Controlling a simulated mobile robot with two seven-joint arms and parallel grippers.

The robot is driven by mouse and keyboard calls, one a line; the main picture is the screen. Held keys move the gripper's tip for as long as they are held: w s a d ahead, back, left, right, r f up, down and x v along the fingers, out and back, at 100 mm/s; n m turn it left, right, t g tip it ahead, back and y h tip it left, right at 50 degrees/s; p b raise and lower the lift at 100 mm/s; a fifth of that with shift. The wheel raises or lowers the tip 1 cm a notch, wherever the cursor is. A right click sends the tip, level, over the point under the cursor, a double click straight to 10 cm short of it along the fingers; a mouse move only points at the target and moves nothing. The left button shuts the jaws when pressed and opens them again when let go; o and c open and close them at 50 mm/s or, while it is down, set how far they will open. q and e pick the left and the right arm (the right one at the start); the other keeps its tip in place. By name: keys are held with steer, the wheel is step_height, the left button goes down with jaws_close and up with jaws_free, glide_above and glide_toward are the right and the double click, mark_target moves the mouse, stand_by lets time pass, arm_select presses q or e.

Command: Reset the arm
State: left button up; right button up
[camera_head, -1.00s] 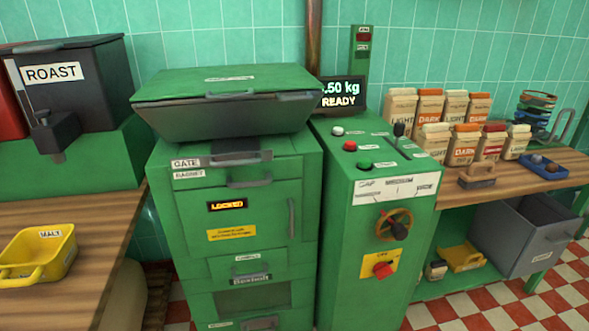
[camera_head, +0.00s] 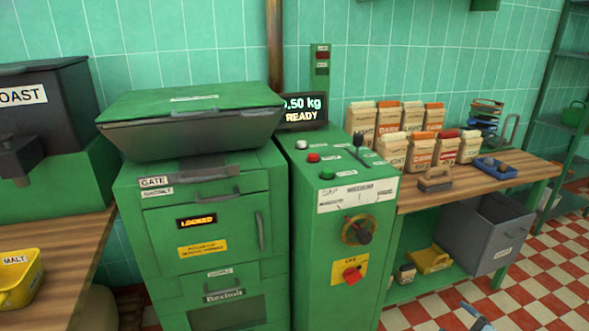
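A small grey-blue part (camera_head: 476,317) pokes up at the bottom edge, right of centre, over the floor. It looks like the tip of my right gripper; too little of it shows to tell whether it is open or shut. It appears to touch nothing. My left gripper is not in view.
A green roaster cabinet (camera_head: 205,245) with a closed lid and a "LOCKED" display stands ahead. Beside it is a green control console (camera_head: 340,260). A wooden bench (camera_head: 450,196) with paper bags is at right, a grey crate (camera_head: 487,232) below it. The checkered floor is clear at lower right.

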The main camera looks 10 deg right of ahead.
steer(key=s+a+r+m+g, duration=0.1)
steer(key=s+a+g, duration=0.1)
steer(key=s+a, duration=0.55)
steer(key=s+a+m+g+y, duration=0.15)
steer(key=s+a, duration=0.25)
steer(key=a, duration=0.6)
steer(key=s+a+r+m+g+h, duration=0.1)
steer(key=s+a+m+g, duration=0.15)
steer(key=s+a, duration=0.4)
steer(key=w+a+r+m, duration=0.2)
steer(key=w+a+m, duration=0.15)
steer(key=a, duration=0.75)
arm_select(q)
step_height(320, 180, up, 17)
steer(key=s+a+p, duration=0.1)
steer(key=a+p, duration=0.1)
steer(key=p, duration=2.6)
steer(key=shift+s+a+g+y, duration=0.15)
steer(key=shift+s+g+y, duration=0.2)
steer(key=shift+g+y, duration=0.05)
arm_select(e)
step_height(320, 180, up, 17)
steer(key=s+d, duration=0.2)
steer(key=shift+r+m, duration=0.15)
steer(key=shift+m, duration=0.3)
steer(key=shift+s, duration=0.1)
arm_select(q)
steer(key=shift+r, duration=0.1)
